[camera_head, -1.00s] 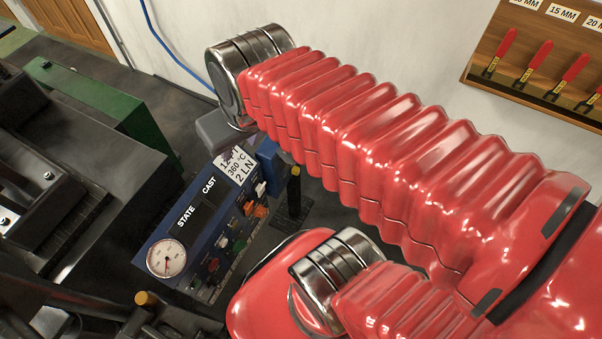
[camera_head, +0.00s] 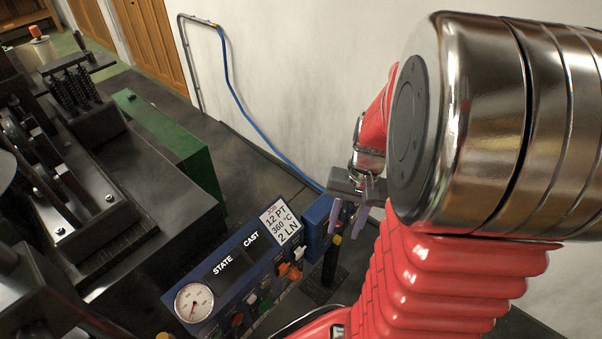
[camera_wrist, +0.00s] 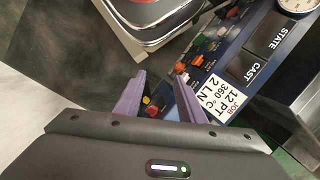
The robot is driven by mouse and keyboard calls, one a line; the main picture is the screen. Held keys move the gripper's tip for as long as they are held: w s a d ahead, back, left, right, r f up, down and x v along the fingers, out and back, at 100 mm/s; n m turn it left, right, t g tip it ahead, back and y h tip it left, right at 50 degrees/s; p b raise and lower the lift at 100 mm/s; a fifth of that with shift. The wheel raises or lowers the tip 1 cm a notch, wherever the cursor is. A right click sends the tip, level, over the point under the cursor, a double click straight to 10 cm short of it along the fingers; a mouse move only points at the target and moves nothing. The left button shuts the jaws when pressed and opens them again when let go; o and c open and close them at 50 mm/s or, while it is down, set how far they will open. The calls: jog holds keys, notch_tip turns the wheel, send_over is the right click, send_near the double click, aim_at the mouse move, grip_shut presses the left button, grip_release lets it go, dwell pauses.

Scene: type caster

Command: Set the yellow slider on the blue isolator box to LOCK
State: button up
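The blue isolator box (camera_head: 317,216) stands at the right end of the blue control console (camera_head: 235,272) in the head view. My gripper (camera_head: 347,220) is open and empty, its two purple fingers pointing down, just right of the box. In the wrist view my gripper (camera_wrist: 160,78) has its fingers apart, with the blue box (camera_wrist: 172,101) partly between and behind them. A small yellow part (camera_wrist: 146,100), perhaps the slider, shows between the fingers beside a small red one. I cannot read the slider's position or any LOCK mark.
The console carries a gauge (camera_head: 194,302), a white job card (camera_head: 280,221) and several coloured knobs. A black post with a yellow top (camera_head: 337,239) stands below my gripper. A dark machine (camera_head: 110,215) and green block (camera_head: 160,135) are left. A white wall stands behind.

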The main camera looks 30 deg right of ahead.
jog(key=s+d+f+m+t+y, duration=0.1)
jog(key=s+d+f+m+y, duration=0.2)
jog(key=f, duration=0.5)
jog(key=s+d+f+m+y, duration=0.1)
jog(key=d+f+m+y, duration=0.3)
jog(key=f, duration=0.3)
jog(key=m+t+h, duration=0.3)
jog(key=m+t, duration=1.4)
send_near(340, 241)
jog(key=v, duration=0.5)
jog(key=shift+d+r, duration=0.15)
jog(key=shift+f+x, duration=0.15)
jog(key=shift+x, duration=3.3)
jog(key=shift+f+x, duration=0.15)
jog(key=shift+x, duration=3.35)
grip_shut()
